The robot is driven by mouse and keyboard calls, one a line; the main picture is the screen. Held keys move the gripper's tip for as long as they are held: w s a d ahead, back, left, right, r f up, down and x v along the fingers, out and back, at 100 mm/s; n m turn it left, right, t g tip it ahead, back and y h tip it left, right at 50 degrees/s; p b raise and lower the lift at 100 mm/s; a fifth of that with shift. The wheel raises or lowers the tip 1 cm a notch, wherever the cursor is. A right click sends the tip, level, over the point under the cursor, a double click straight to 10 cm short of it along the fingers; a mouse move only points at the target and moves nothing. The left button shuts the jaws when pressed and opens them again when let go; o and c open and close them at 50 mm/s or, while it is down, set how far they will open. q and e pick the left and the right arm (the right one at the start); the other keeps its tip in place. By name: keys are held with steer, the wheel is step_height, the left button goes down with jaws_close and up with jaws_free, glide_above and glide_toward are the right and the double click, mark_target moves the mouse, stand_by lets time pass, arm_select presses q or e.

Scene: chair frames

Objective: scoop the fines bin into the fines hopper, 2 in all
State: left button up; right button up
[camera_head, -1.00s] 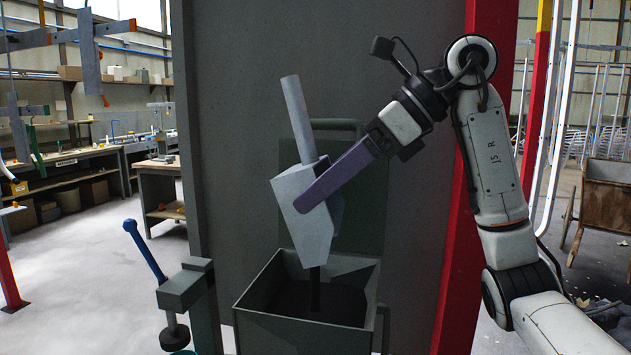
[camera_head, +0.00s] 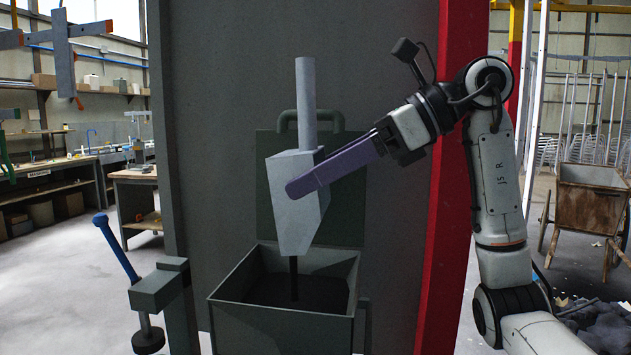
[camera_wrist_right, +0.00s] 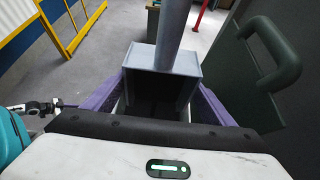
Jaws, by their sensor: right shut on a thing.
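My right gripper (camera_head: 308,186) is shut on a light grey scoop (camera_head: 289,205), with purple fingers on either side of its body. The scoop hangs mouth down, its round handle (camera_head: 306,105) pointing up. In the right wrist view the scoop (camera_wrist_right: 185,62) sits between the fingers (camera_wrist_right: 158,95), and its hollow looks dark. Below it stands an open grey-green box (camera_head: 285,325), which looks like the fines hopper. A thin dark column (camera_head: 294,280), apparently falling fines, runs from the scoop to dark material in the box. My left gripper and the fines bin are not identifiable.
A raised lid (camera_head: 345,222) with a tube handle stands behind the box, against a grey panel (camera_head: 225,100). A bracket (camera_head: 160,288) with a blue-handled lever (camera_head: 118,250) juts out at left. A red post (camera_head: 447,190) and a wooden cart (camera_head: 590,205) are at right.

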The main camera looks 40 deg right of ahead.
arm_select(q)
step_height(320, 180, down, 14)
steer(key=w+d+t+h+b, duration=0.1)
steer(key=d+b, duration=0.1)
steer(key=b, duration=2)
steer(key=shift+w+d, duration=0.15)
steer(key=shift+d, duration=0.2)
arm_select(e)
steer(key=s+d+f+t+y, duration=0.1)
steer(key=t+y, duration=0.1)
steer(key=s+d+f+t+y, duration=0.1)
steer(key=s+f+t, duration=0.1)
steer(key=s+d+f+t+y, duration=0.1)
steer(key=d+f+t+y, duration=0.1)
steer(key=shift+s+f+y, duration=0.15)
steer(key=shift+s+y, duration=0.15)
arm_select(q)
steer(key=shift+d+b, duration=0.1)
steer(key=shift+b, duration=0.3)
arm_select(e)
steer(key=shift+t, duration=0.3)
arm_select(q)
steer(key=shift+w+r, duration=0.2)
steer(key=shift+r, duration=0.05)
